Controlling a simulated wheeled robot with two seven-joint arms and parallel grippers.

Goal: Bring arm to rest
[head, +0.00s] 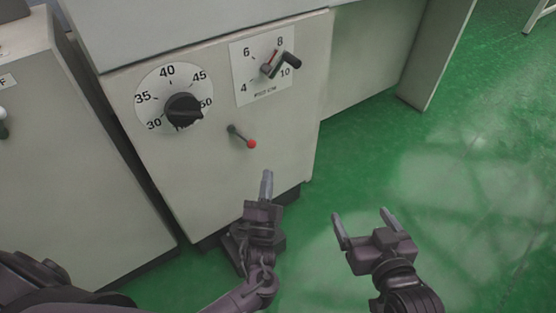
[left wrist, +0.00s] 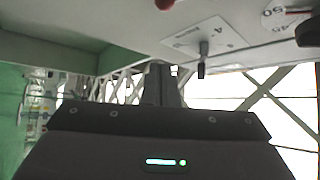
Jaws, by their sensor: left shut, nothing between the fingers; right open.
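My left gripper (head: 266,186) is shut and empty in the head view. It points up toward the lower front of the grey machine panel (head: 285,125), below the red-tipped lever; whether it touches the panel cannot be told. In the left wrist view its closed fingers (left wrist: 160,78) stand at the centre. My right gripper (head: 362,228) is open and empty, over the green floor to the right of the machine.
The panel carries a black dial knob (head: 184,110), a crank handle (head: 281,65) on a numbered plate, and a lever with a red ball (head: 251,144). A grey cabinet (head: 75,170) stands at the left. The green floor (head: 470,150) on the right is clear.

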